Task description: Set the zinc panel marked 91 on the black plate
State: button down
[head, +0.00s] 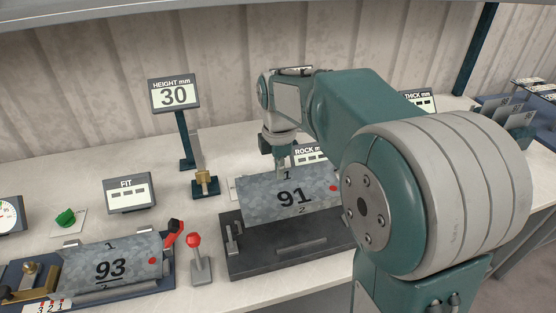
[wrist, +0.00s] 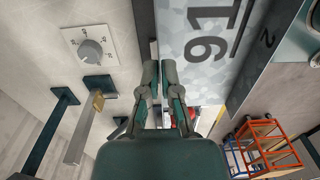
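The zinc panel marked 91 (head: 312,205) is a mottled grey sheet with a red dot at its right. It is tilted, its face towards the head camera, and overlaps the back of the black plate (head: 285,265) in that view. Whether it touches the plate is unclear. My gripper (head: 283,172) is at the panel's upper edge. In the wrist view the fingertips (wrist: 159,66) are close together with the edge of the panel (wrist: 200,75) between them, so the gripper appears shut on it. My arm hides the right end of the plate.
Panel 93 (head: 112,266) lies on a blue fixture at the lower left. A red-knobbed lever (head: 196,257) stands just left of the plate. A height display (head: 174,96) and a brass-topped post (head: 204,183) stand behind. Racked panels (head: 510,115) are at the far right.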

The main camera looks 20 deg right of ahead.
aim_at(280, 183)
jog(key=shift+d+f, duration=0.1)
jog(key=shift+f, duration=3.6)
jog(key=shift+f, duration=1.3)
jog(key=c, duration=0.7)
grip_release()
notch_tip(280, 183, up, 12)
jog(key=shift+w+f, duration=0.1)
